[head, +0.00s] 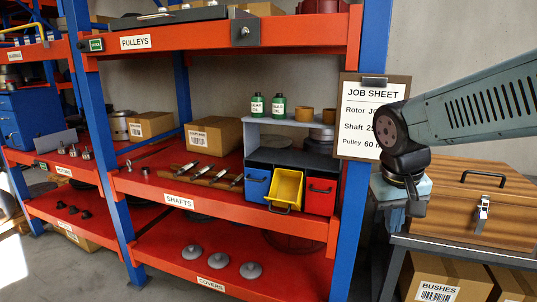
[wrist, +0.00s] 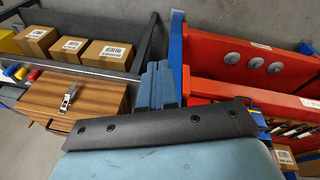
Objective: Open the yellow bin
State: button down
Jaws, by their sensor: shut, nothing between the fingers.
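The yellow bin (head: 286,187) sits on the middle shelf in the head view, between a blue bin (head: 257,183) and a red bin (head: 321,196). It is tipped forward, with its front standing out past its neighbours and its open top showing. Its dark handle is at the lower front. My gripper (head: 394,218) is to the right of the bins, beyond the blue rack post and apart from them. Its blue fingers are together and empty; they also show in the wrist view (wrist: 160,68).
A wooden case (head: 475,208) with a latch stands on the bench close to the right of my gripper. The rack's blue post (head: 362,150) and the hanging job sheet (head: 371,118) lie between gripper and bins. Bottles (head: 279,105) stand above the bins.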

jog(key=s+r+t, duration=0.1)
jog(key=s+r+t+y, duration=0.1)
jog(key=r, duration=0.1)
jog(key=s+a+r+t, duration=0.1)
jog(key=shift+r+y, duration=0.15)
jog(key=shift+y, duration=0.15)
jog(key=c, duration=1.8)
grip_release()
jog(key=shift+s+a+r+t, duration=0.15)
jog(key=shift+s+r+t, duration=0.15)
jog(key=shift+r, duration=0.1)
jog(key=shift+o, duration=1.5)
jog(key=shift+w+a+f, duration=0.15)
jog(key=shift+a+f, duration=0.15)
jog(key=shift+f, duration=0.05)
jog(key=o, duration=0.3)
jog(key=w+a+f+m+g+y, duration=0.4)
jog(key=a+f+m+g+y, duration=0.2)
jog(key=a+f, duration=0.2)
jog(key=shift+w+a+f+g, duration=0.2)
jog(key=shift+w+a+g, duration=0.1)
jog(key=shift+g, duration=0.1)
jog(key=m+t+y, duration=1)
jog(key=m+t, duration=0.4)
jog(key=m, duration=1.6)
send_near(278, 213)
jog(key=x, duration=1)
jog(key=shift+w+f, duration=0.2)
jog(key=shift+w, duration=0.05)
jog(key=shift+c, duration=0.5)
